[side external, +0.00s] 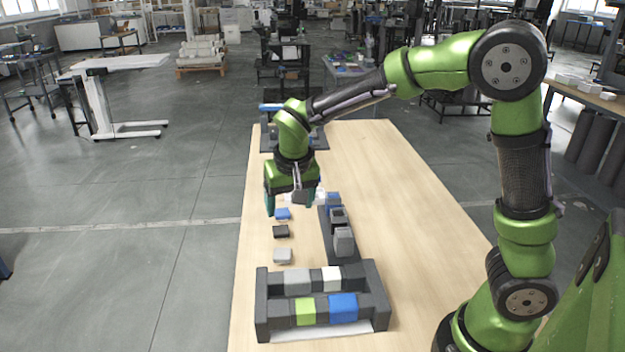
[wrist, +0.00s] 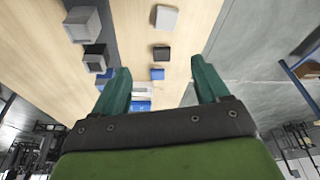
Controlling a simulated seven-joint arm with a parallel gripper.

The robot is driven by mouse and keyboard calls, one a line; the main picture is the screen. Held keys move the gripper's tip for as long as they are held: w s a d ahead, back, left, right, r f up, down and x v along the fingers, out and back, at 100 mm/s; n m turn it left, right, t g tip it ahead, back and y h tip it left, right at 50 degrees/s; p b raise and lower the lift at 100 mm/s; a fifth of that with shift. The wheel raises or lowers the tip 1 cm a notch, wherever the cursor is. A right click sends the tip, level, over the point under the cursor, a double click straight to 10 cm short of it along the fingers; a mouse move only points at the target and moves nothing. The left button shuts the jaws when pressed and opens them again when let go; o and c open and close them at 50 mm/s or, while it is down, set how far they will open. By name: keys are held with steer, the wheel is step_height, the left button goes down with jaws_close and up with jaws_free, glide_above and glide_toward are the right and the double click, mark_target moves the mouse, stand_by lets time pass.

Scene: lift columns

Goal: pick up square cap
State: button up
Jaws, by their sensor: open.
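Three small square caps lie in a row on the table. The blue cap (side external: 283,213) is nearest my gripper, then the black cap (side external: 281,231), then the grey cap (side external: 282,255). In the wrist view the blue cap (wrist: 157,74), black cap (wrist: 161,53) and grey cap (wrist: 167,18) run up the middle. My gripper (side external: 289,207) points down, with teal fingers spread on either side of the blue cap's line. In the wrist view the gap between the fingertips (wrist: 160,64) is empty. I cannot tell the exact height above the blue cap.
A dark strip right of the caps bears a grey column (side external: 343,242), a black one (side external: 338,215) and a blue one (side external: 333,199). A dark rack (side external: 262,310) with coloured blocks stands at the front. A white and blue item (wrist: 142,95) lies beyond the caps. The table's right side is clear.

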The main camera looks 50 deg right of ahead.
steer(key=w+d+r+m+h, duration=0.1)
steer(key=w+d+m, duration=0.1)
steer(key=w, duration=0.2)
glide_above(281, 229)
steer(key=s+a, duration=0.1)
steer(key=s, duration=0.1)
step_height(281, 229, down, 10)
steer(key=shift+a+f, duration=0.15)
steer(key=shift+f, duration=0.1)
steer(key=shift+x, duration=2.65)
steer(key=shift+w+a, duration=0.1)
steer(key=shift+a, duration=0.05)
steer(key=shift+c, duration=0.3)
steer(key=c, duration=1.1)
steer(key=shift+o, duration=0.2)
steer(key=shift+r+t, duration=0.1)
steer(key=shift+t, duration=0.2)
